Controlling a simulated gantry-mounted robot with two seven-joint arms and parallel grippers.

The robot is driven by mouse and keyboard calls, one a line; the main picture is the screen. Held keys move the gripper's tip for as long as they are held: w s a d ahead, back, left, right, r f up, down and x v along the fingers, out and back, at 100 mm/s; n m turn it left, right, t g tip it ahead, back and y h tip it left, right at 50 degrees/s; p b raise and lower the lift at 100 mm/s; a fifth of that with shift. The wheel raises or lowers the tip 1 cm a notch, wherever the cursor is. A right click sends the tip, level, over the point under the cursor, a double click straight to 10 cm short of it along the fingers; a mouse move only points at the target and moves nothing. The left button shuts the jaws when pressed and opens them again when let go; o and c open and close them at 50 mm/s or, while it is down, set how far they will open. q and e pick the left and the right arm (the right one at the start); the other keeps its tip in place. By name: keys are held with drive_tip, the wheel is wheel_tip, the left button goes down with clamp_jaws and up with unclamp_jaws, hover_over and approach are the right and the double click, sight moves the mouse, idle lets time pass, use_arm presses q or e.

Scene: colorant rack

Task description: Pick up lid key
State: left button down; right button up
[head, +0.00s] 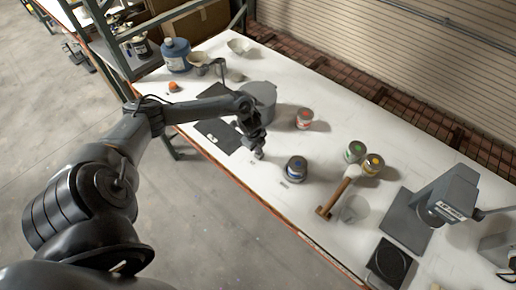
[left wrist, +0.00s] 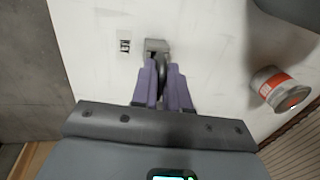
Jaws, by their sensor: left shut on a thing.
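The lid key (left wrist: 157,47) is a small grey metal piece, seen in the left wrist view beside a printed "KEY" label (left wrist: 124,43) on the white table. My left gripper (left wrist: 163,85) has its purple fingers shut on the key's dark rounded part. In the head view the left gripper (head: 257,150) is low over the table near the front edge, and the key (head: 259,155) shows small at its fingertips. I cannot tell whether the key still touches the table. My right gripper is not in view.
A dark-lidded can (head: 296,168) stands right of the left gripper, and a red-labelled can (head: 304,119) behind it. A grey round container (head: 260,97) is close behind the gripper.

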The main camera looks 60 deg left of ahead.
use_arm(q)
drive_tip(key=shift+r, duration=0.15)
drive_tip(key=shift+w+r, duration=0.1)
drive_tip(key=shift+r, duration=0.45)
drive_tip(key=r, duration=0.3)
drive_tip(key=shift+w+d+b, duration=0.25)
drive_tip(key=shift+d+b, duration=0.1)
drive_tip(key=shift+d, duration=0.05)
drive_tip(key=w+d+r, duration=0.5)
drive_tip(key=d+r, duration=0.1)
drive_tip(key=d, duration=0.3)
drive_tip(key=shift+d+r+p, duration=0.25)
drive_tip(key=shift+r+p, duration=0.05)
drive_tip(key=shift+p, duration=0.1)
drive_tip(key=c, duration=1.7)
unclamp_jaws()
clamp_jaws()
